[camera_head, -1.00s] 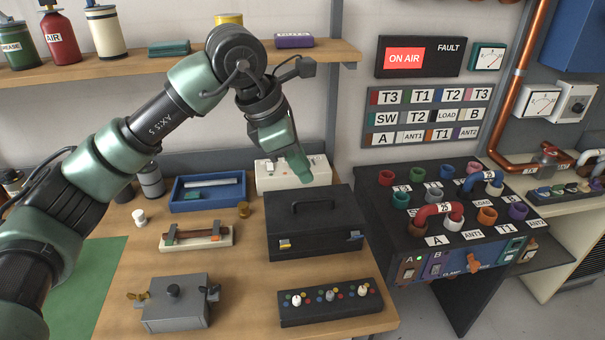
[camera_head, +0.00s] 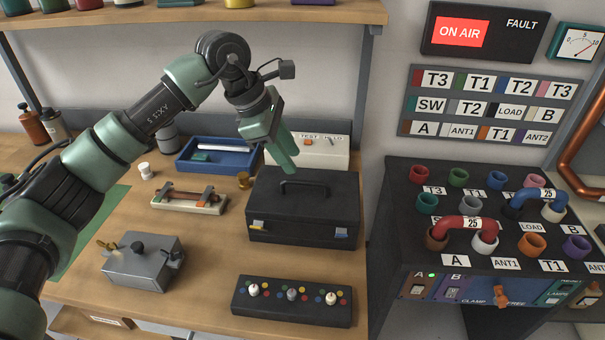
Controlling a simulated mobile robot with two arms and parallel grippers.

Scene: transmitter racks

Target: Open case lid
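The black case (camera_head: 303,207) stands on the wooden bench with its lid (camera_head: 325,190) down. A dark handle lies on top, and two latches, one yellowish (camera_head: 257,226) and one bluish (camera_head: 341,233), sit on its front face. My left gripper (camera_head: 287,160) hangs just above and behind the case's back left part, pointing down. Its green fingers overlap in this view, so the gap between them is hidden. I see no contact with the case. My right gripper is not in view.
A black panel with knobs (camera_head: 292,302) lies in front of the case. A grey metal box (camera_head: 143,264), a fuse-like holder (camera_head: 189,200) and a blue tray (camera_head: 213,166) are to the left. A white box (camera_head: 322,152) stands behind. The patch unit (camera_head: 400,240) is at right.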

